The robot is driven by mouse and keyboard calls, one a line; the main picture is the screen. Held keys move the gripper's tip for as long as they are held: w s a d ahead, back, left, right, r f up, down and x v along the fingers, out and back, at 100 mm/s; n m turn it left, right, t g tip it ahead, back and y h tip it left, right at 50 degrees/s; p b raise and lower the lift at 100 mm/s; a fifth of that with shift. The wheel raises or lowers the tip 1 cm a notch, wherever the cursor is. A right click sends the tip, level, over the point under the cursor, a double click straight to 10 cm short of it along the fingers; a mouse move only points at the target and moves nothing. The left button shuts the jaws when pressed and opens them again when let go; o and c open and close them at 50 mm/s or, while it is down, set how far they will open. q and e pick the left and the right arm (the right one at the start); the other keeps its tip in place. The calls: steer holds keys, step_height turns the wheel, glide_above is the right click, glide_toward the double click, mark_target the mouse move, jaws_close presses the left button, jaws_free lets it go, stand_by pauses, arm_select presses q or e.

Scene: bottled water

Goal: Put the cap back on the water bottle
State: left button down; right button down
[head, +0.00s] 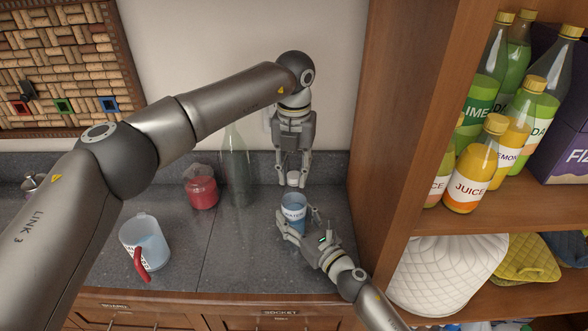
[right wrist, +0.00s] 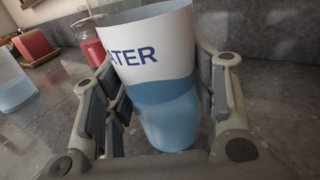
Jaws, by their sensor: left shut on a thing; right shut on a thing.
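The water bottle (head: 293,215), clear with a white label and blue water, stands upright on the grey counter below my left gripper. My right gripper (head: 300,223) is shut around its body from the front. In the right wrist view the bottle (right wrist: 165,100) sits between the fingers, with its upper end out of frame. My left gripper (head: 293,172) points down above the bottle and is shut on the white cap (head: 293,179). The cap is in line with the bottle's top. I cannot tell whether it touches the neck.
A measuring jug (head: 146,246) with a red handle stands at the left of the counter (head: 215,265). A red jar (head: 202,190) and a tall clear bottle (head: 236,170) stand behind. A wooden shelf side (head: 400,130) rises close on the right.

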arm_select(q)
steer(key=m, duration=0.8)
steer(key=shift+m, duration=0.3)
steer(key=m, duration=0.9)
steer(key=c, duration=1.1)
jaws_free()
steer(key=shift+c, duration=0.2)
steer(key=shift+r, duration=2.2)
